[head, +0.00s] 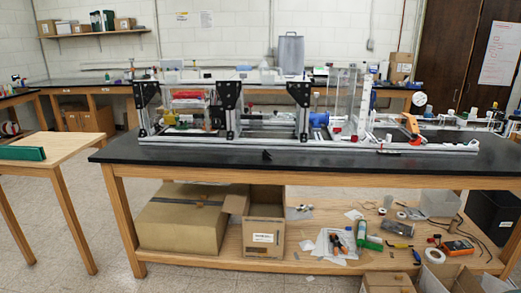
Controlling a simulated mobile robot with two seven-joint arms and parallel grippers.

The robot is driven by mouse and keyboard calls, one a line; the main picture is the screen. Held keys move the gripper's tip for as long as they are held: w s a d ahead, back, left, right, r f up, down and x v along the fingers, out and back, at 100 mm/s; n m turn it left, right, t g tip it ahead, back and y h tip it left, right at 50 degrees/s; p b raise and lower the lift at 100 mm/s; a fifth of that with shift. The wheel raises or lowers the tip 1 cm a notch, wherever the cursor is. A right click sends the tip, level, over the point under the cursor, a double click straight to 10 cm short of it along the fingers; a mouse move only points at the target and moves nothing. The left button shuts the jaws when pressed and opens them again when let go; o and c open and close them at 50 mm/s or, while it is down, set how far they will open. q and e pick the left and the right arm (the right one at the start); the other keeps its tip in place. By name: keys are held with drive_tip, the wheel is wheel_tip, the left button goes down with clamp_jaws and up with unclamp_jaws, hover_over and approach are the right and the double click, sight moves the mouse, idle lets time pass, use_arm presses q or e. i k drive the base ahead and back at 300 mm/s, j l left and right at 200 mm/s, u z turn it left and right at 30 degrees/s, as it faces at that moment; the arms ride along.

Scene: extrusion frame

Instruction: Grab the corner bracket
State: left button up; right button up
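A small dark angular piece (267,154), which looks like a corner bracket, sits at the front edge of the black tabletop, just in front of the extrusion frame. It is too small and dark for me to tell its exact shape. Larger black triangular bracket plates are fixed upright on the frame, at its left end (146,94), left of its middle (229,94) and right of its middle (300,94). The silver extrusion frame (330,147) lies lengthwise along the table. Neither of my grippers is in view.
The black-topped workbench (200,172) has a bare strip along its front edge. Its lower shelf holds a cardboard box (180,222), an open carton (264,232) and tools. A smaller wooden table (60,143) with a green block (22,153) stands at left. Floor shows between them.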

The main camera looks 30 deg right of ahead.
sight(267, 156)
drive_tip(key=i+j+z, duration=0.15)
drive_tip(key=i+z, duration=0.3)
drive_tip(key=i+j+z, duration=0.25)
drive_tip(key=z, duration=0.15)
drive_tip(key=i+j+z, duration=0.7)
drive_tip(key=j+z, duration=0.15)
drive_tip(key=i+j+z, duration=0.15)
drive_tip(key=j+z, duration=0.3)
drive_tip(key=i+j+z, duration=0.1)
drive_tip(key=j+z, duration=0.35)
drive_tip(key=j, duration=0.25)
